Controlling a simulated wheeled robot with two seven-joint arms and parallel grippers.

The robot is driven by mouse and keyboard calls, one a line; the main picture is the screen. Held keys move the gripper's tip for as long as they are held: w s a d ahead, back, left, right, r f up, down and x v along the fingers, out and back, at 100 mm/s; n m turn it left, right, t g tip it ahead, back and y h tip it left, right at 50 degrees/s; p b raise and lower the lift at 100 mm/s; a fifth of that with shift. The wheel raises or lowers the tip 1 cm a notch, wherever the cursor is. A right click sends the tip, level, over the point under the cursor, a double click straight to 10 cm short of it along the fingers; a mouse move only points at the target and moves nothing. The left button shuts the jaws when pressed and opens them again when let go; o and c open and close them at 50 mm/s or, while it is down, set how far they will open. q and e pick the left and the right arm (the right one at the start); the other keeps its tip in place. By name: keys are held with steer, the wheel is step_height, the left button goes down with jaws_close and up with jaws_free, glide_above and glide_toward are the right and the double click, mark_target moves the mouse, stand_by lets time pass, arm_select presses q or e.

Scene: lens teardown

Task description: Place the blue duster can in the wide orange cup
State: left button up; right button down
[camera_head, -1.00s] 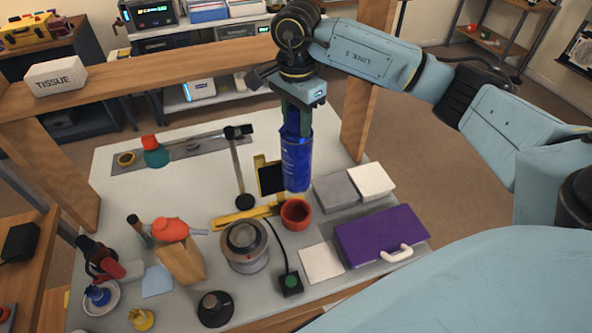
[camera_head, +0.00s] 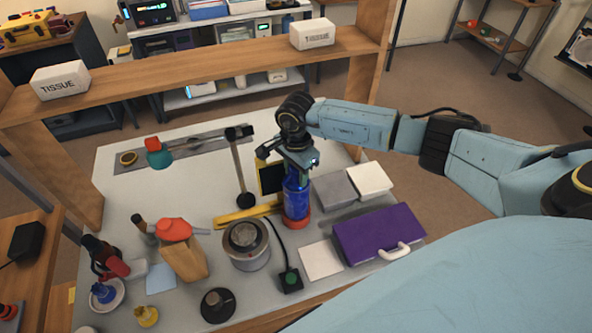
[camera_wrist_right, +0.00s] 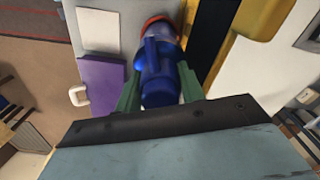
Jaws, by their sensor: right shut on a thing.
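The blue duster can (camera_head: 296,203) stands roughly upright with its lower end inside the wide orange cup (camera_head: 297,222). The cup's rim shows around the can's base; whether the can touches the bottom is hidden. My right gripper (camera_head: 297,174) is above the cup, shut on the upper part of the can. In the right wrist view, the green fingers of my right gripper (camera_wrist_right: 160,95) are on both sides of the blue can (camera_wrist_right: 158,75), and part of the orange cup's rim (camera_wrist_right: 160,22) shows beyond it. My left gripper is not in view.
A purple case (camera_head: 378,234) and grey and white boxes (camera_head: 335,190) lie right of the cup. A yellow bar (camera_head: 245,214) and a round metal device (camera_head: 246,243) are to its left. A wooden shelf beam (camera_head: 200,70) spans the back.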

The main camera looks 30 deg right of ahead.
steer(key=shift+f, duration=0.15)
steer(key=c, duration=0.9)
jaws_free()
steer(key=shift+o, duration=0.2)
steer(key=shift+r, duration=0.3)
step_height(320, 180, up, 12)
steer(key=shift+f+b, duration=0.1)
steer(key=shift+b, duration=1)
